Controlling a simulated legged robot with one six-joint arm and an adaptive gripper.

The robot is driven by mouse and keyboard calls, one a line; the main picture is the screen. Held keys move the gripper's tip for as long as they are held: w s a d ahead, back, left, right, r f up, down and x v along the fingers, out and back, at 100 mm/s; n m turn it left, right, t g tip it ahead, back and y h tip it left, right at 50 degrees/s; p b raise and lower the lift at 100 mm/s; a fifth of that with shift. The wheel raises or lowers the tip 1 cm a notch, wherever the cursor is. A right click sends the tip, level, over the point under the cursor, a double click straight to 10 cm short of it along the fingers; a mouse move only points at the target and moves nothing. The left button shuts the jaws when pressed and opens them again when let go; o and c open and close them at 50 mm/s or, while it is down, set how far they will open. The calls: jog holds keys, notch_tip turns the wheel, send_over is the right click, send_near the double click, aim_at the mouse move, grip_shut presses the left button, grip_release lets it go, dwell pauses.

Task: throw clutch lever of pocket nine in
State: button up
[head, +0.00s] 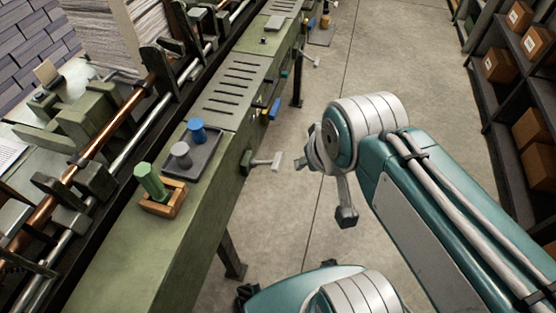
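A clutch lever (264,161) with a pale T-shaped handle sticks out from the side of the long green machine (141,240), beside my arm. A second pale lever (310,60) sticks out farther along the same side. A blue-handled part (274,108) sits between them. I cannot read any pocket numbers, so I cannot tell which lever belongs to pocket nine. My gripper (322,160) hangs over the floor, to the right of the nearer lever and apparently apart from it. My arm's joint partly hides it, and its fingers are not clear.
A grey tray (204,157) with a blue and a grey knobbed piece, and a wooden holder (163,207) with a green piece, stand on the machine top. A paper stack (118,35) is at back left. Shelves with boxes (500,66) line the right.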

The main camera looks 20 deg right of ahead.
jog(key=shift+w, duration=0.4)
grip_shut()
jog(key=w+f+n+g+y, duration=0.1)
jog(key=w+f+n, duration=0.4)
jog(key=w, duration=0.5)
jog(key=w+d+f+n+g+y, duration=0.1)
jog(key=w+f+n+g+y, duration=0.1)
jog(key=w+f+n, duration=0.4)
jog(key=w+f, duration=0.1)
jog(key=w, duration=0.2)
jog(key=shift+w, duration=0.4)
jog(key=shift+d, duration=0.1)
